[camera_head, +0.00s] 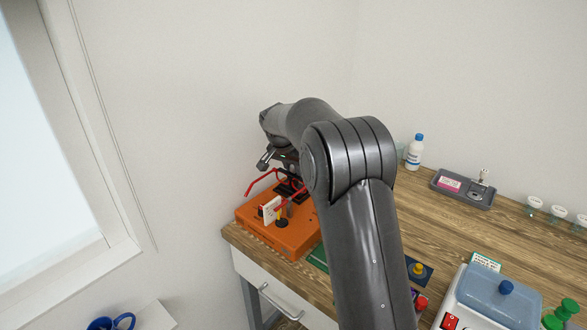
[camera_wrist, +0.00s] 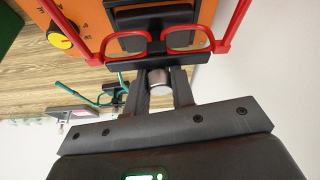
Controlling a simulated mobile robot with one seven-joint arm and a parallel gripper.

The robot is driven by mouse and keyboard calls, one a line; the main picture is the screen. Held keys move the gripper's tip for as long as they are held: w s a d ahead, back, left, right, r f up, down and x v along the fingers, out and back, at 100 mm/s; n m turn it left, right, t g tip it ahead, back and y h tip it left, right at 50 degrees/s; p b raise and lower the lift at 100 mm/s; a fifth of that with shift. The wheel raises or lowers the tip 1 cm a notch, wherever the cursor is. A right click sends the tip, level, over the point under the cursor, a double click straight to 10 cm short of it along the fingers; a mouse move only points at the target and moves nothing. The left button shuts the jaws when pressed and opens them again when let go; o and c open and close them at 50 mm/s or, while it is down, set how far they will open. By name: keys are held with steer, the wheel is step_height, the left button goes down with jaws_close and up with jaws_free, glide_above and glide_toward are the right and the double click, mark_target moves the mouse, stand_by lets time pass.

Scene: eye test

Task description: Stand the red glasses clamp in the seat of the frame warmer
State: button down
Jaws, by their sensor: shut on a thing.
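The red glasses clamp shows in the wrist view as a red glasses frame (camera_wrist: 187,50) on a black bar (camera_wrist: 170,61) with a silver round post. My gripper (camera_wrist: 158,86) is shut on the silver post, one dark finger on each side. The frame warmer is an orange box with a yellow knob and a black top part (camera_wrist: 150,18); in the head view it stands at the table's left corner (camera_head: 262,233). The red glasses (camera_head: 262,181) and my gripper (camera_head: 287,167) are over it there. The seat is mostly hidden; I cannot tell whether the clamp touches it.
Teal glasses (camera_wrist: 110,92) lie beyond my left finger in the wrist view. A white card (camera_head: 271,210) stands at the warmer's front. A bottle (camera_head: 413,154), a grey tray (camera_head: 478,198) and a blue-lidded device (camera_head: 487,290) stand to the right. The wall is close behind.

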steer(key=shift+f, duration=0.2)
steer(key=c, duration=0.8)
jaws_free()
steer(key=shift+c, duration=0.2)
steer(key=shift+r, duration=2.95)
steer(key=shift+s+r, duration=0.1)
